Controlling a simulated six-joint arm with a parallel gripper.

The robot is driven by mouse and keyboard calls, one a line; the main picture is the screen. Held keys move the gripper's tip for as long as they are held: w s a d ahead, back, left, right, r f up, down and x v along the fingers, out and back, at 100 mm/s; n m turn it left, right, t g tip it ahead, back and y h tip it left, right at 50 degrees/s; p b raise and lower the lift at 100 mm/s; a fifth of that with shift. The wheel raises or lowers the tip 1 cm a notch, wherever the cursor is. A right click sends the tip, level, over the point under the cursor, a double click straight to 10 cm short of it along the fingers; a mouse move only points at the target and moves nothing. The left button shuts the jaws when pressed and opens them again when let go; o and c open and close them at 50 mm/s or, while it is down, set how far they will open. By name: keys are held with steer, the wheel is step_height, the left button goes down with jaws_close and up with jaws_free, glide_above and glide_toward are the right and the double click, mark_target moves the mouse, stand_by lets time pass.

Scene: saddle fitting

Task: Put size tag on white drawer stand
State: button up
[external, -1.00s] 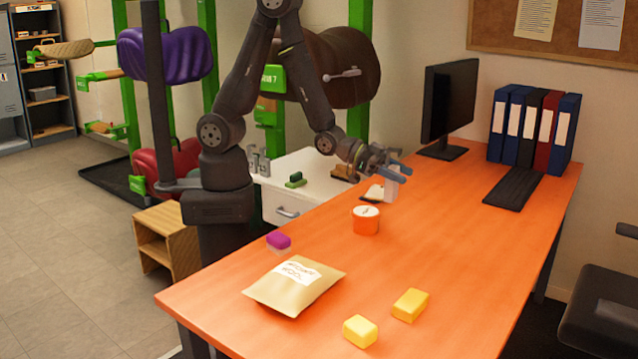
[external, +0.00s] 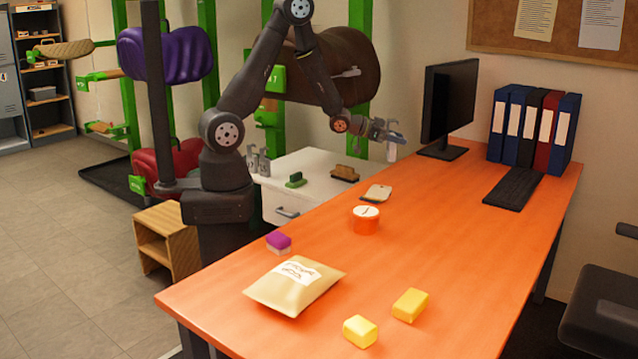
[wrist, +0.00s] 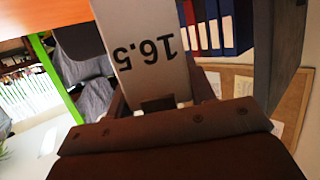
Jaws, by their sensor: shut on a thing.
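The size tag (wrist: 145,45) is a pale plate with "16.5" printed on it, upside down in the wrist view. My gripper (external: 388,136) is shut on it and holds it in the air above the far part of the orange desk; the tag (external: 392,153) hangs below the fingers in the external view. The white drawer stand (external: 318,165) stands behind the desk, left of my gripper.
A monitor (external: 450,105) stands right of my gripper. The stand's top has bare space between the brushes.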

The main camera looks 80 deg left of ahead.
steer(key=s+a+f+n+y, duration=0.2)
steer(key=a+f, duration=0.1)
steer(key=a, duration=0.6)
steer(key=s+a+f+n+g+y, duration=0.1)
steer(key=s+a+f+y, duration=0.15)
steer(key=a, duration=0.55)
steer(key=s+a+f+n+y, duration=0.2)
steer(key=a, duration=0.7)
steer(key=s+a+f+n+g+y, duration=0.2)
steer(key=s+a+f+n+y, duration=0.15)
steer(key=s+a, duration=0.6)
steer(key=s+a+f+n+g+y, duration=0.15)
steer(key=s+a+f, duration=0.25)
steer(key=s+a, duration=0.6)
steer(key=shift+y, duration=0.25)
steer(key=shift+s+a+f, duration=0.9)
steer(key=shift+a+f, duration=0.85)
steer(key=shift+s+a+f, duration=0.85)
steer(key=shift+a+f, duration=0.85)
steer(key=shift+f, duration=0.1)
steer(key=shift+s+a+f, duration=0.9)
steer(key=shift+a+f, duration=0.85)
steer(key=shift+f, duration=0.15)
steer(key=o, duration=1.1)
